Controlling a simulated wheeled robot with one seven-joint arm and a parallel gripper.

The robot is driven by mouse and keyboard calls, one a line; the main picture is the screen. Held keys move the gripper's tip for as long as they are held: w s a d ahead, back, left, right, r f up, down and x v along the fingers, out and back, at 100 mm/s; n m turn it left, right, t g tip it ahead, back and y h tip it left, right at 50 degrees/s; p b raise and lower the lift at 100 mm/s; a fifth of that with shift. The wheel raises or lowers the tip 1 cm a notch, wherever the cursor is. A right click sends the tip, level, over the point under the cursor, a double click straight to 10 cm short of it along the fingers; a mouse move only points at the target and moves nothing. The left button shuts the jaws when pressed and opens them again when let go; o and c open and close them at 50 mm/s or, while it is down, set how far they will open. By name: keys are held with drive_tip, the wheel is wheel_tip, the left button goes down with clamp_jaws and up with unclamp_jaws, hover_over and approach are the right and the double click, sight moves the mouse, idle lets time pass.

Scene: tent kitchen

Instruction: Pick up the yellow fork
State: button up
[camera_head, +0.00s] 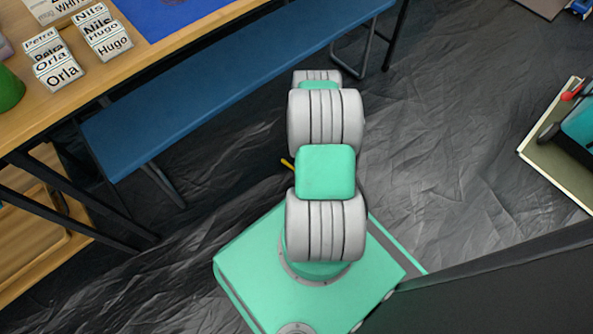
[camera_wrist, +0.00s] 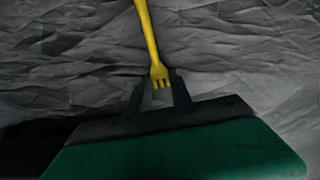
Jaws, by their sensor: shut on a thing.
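The yellow fork (camera_wrist: 150,38) shows in the wrist view, its tined end between the fingertips and its handle running up out of the top of the picture. My gripper (camera_wrist: 160,88) is shut on the fork near its tines. The dark crumpled floor sheet lies behind it; I cannot tell the height of the fork above it. In the head view only a small yellow bit of the fork (camera_head: 287,164) shows at the left of my arm. My arm hides the rest of it and my gripper there.
A blue bench (camera_head: 235,85) stands along a wooden table (camera_head: 130,60) with name blocks (camera_head: 60,70) and a green object (camera_head: 9,88) at the upper left. A light-edged board (camera_head: 560,150) with items lies at the right. Dark floor sheet (camera_head: 450,130) is clear between.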

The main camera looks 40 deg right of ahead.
clamp_jaws()
drive_tip(key=shift+r, duration=0.1)
